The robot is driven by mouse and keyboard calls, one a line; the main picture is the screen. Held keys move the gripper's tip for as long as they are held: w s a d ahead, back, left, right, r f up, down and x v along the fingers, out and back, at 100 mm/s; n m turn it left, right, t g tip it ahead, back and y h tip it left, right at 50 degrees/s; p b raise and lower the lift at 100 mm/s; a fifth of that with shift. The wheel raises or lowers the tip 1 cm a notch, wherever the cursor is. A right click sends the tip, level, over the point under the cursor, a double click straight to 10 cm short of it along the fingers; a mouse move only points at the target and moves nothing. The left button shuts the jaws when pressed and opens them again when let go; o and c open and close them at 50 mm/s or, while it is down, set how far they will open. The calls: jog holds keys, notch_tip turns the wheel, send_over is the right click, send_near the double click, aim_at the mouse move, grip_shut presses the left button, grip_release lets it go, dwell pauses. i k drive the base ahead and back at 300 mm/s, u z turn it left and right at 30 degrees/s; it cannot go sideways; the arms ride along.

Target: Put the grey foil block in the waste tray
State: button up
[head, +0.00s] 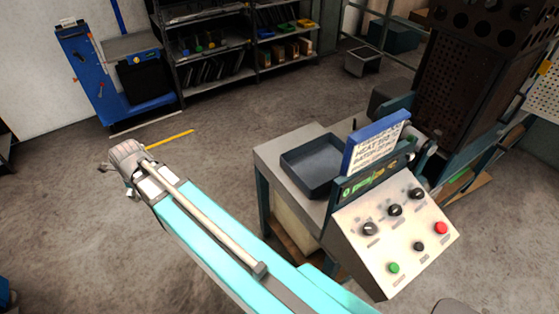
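A dark grey, shallow rectangular tray (289,172) lies on the light bench top, left of the control panel. It may be the waste tray; I see no label on it. Its visible inside looks empty. I cannot make out a grey foil block anywhere in the head view. My teal arm reaches from the bottom edge up to the left and ends in a grey joint. I cannot make out gripper fingers, so how the gripper stands and what it holds are hidden.
A sloped control panel (377,257) with knobs and buttons stands right of the tray, under a blue-edged sign (376,146). A dark perforated machine (460,75) is behind. Shelves (215,50) and a blue stand (88,80) line the back. The left floor is mostly clear.

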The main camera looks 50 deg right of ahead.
aim_at(320, 169)
jog(key=u, duration=0.05)
jog(key=i, duration=1.95)
jog(key=z, duration=2.6)
